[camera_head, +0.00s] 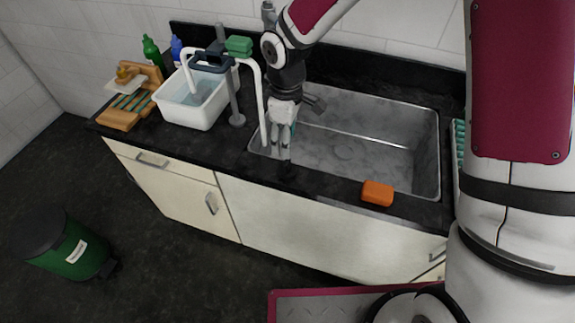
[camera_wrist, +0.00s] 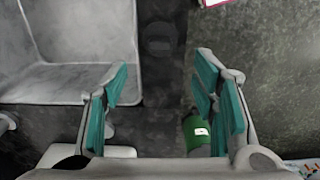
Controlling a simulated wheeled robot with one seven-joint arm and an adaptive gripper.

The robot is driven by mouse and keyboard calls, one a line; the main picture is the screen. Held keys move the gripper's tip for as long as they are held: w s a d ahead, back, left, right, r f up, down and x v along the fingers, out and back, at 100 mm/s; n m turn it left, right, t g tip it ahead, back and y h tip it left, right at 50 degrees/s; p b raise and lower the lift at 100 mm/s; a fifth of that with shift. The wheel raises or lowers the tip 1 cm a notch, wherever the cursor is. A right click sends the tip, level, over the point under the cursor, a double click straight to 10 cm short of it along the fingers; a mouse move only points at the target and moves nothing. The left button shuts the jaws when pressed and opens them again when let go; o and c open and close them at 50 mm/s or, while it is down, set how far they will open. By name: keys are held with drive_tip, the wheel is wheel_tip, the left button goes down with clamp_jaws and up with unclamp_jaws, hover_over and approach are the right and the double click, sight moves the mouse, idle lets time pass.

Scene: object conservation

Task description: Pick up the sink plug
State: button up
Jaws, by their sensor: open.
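The sink plug (camera_wrist: 159,38) appears as a small dark round piece on the black counter strip in front of the sink. In the head view a dark lump (camera_head: 288,172) just below my fingertips seems to be the same plug, but it is hard to make out against the counter. My gripper (camera_head: 282,147) points down over the front edge of the counter, open and empty. In the wrist view my gripper (camera_wrist: 162,75) has its green pads wide apart, with the plug beyond the fingertips, between them in the picture.
The steel sink (camera_head: 365,140) lies behind and right of my gripper. A white tub (camera_head: 190,112), tap (camera_head: 262,100), wooden rack (camera_head: 130,105) and bottles stand left. A green bin (camera_head: 75,255) is on the floor.

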sight(287, 162)
wheel_tip(287, 162, down, 10)
drive_tip(key=shift+r+p, duration=0.1)
drive_tip(key=shift+p, duration=0.8)
drive_tip(key=shift+c, duration=0.5)
drive_tip(key=c, duration=1.1)
